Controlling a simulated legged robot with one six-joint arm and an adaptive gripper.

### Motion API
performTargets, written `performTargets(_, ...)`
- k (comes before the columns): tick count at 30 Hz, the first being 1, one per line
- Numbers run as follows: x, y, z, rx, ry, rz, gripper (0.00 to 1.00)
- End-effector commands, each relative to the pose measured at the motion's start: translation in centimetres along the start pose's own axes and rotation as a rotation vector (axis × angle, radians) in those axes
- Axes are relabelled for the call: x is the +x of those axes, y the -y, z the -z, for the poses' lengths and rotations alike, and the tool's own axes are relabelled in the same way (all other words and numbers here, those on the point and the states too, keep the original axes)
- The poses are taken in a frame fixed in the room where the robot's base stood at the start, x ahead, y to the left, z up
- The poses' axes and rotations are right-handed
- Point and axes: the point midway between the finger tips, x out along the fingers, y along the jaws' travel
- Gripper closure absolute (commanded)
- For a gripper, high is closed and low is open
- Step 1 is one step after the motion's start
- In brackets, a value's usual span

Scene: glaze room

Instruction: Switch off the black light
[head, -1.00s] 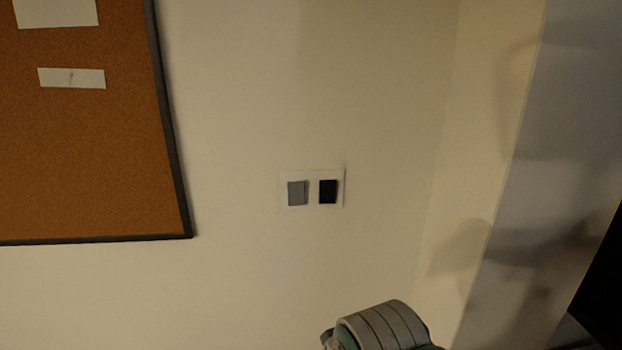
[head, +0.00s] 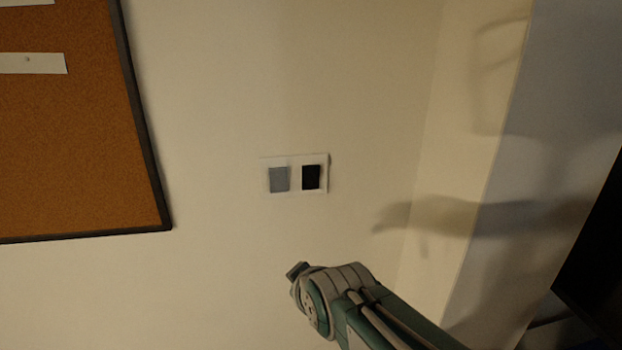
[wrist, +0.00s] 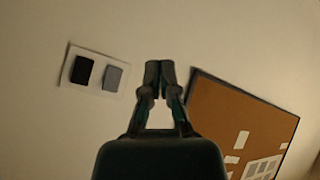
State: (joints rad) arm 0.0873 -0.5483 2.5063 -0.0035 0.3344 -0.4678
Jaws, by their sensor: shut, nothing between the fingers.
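A white wall plate (head: 294,161) carries two rocker switches side by side. In the head view the black switch (head: 311,177) is on the right and the grey switch (head: 279,179) is on the left. In the wrist view the picture is turned: the black switch (wrist: 82,70) is left of the grey switch (wrist: 112,77). My gripper (wrist: 159,66) is shut and empty in the wrist view, right of the plate and apart from the switches. In the head view my arm ends below the plate; the fingertips are hard to make out there.
A framed cork board (head: 70,140) with pinned papers hangs on the wall to the left in the head view. A wall corner and a dark panel (head: 590,260) stand at the right. The wall around the plate is bare.

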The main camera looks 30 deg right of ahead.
Motion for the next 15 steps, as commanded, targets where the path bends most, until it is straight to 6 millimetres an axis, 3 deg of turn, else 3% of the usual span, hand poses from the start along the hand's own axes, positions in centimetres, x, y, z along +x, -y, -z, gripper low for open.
performTargets(6,4.2,-4.6,2.9,-0.325,-0.182,-0.214,1.0)
performTargets(15,6.7,-10.5,4.8,-0.767,-0.296,-0.616,1.0)
